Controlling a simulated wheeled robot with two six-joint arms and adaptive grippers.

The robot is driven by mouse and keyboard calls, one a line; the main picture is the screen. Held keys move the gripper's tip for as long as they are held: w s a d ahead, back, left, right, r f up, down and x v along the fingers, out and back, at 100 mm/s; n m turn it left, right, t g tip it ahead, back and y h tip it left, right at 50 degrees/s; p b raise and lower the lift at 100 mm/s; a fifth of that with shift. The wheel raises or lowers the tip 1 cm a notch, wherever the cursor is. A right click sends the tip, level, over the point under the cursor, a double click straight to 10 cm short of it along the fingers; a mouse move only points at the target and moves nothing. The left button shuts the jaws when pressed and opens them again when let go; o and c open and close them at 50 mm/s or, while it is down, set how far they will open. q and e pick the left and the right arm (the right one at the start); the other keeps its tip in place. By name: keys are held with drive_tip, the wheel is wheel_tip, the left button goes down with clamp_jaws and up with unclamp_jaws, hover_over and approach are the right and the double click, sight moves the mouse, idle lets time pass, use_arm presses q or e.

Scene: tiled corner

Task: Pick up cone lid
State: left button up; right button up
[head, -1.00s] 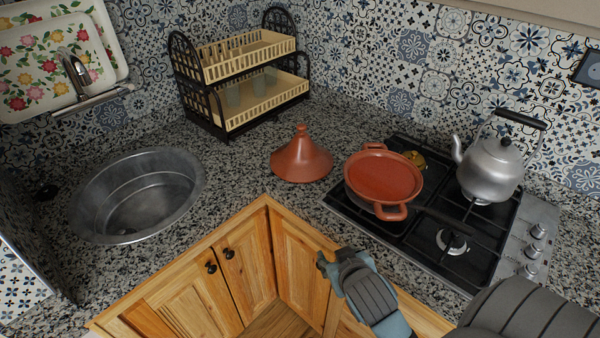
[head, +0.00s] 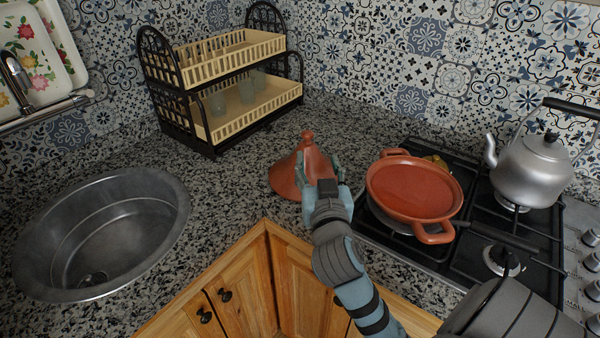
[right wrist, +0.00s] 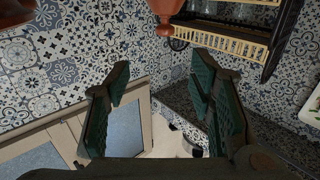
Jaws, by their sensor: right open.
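The cone lid (head: 287,174) is reddish-brown, with a small knob on top. It stands upright on the speckled counter between the dish rack and the stove, its lower right part hidden by my right gripper. My right gripper (head: 319,168) is open, its fingers at the lid's right front side in the head view; whether they touch it I cannot tell. In the right wrist view, both fingers (right wrist: 160,68) are spread with nothing between them, and the lid's knob end (right wrist: 166,22) shows beyond them at the top edge. My left gripper is not in view.
A red two-handled dish (head: 412,190) sits on the stove (head: 470,245) right of the lid, with a kettle (head: 540,170) further right. A dish rack (head: 235,90) stands behind the lid. A round sink (head: 105,235) is at left; the counter between it and the lid is clear.

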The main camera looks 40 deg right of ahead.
sight(308, 135)
drive_tip(key=x, duration=1.4)
drive_tip(key=shift+w+a+f, duration=0.2)
drive_tip(key=shift+w+f, duration=0.2)
drive_tip(key=shift+w, duration=0.1)
drive_tip(key=shift+s, duration=0.1)
clamp_jaws()
drive_tip(key=shift+r, duration=0.15)
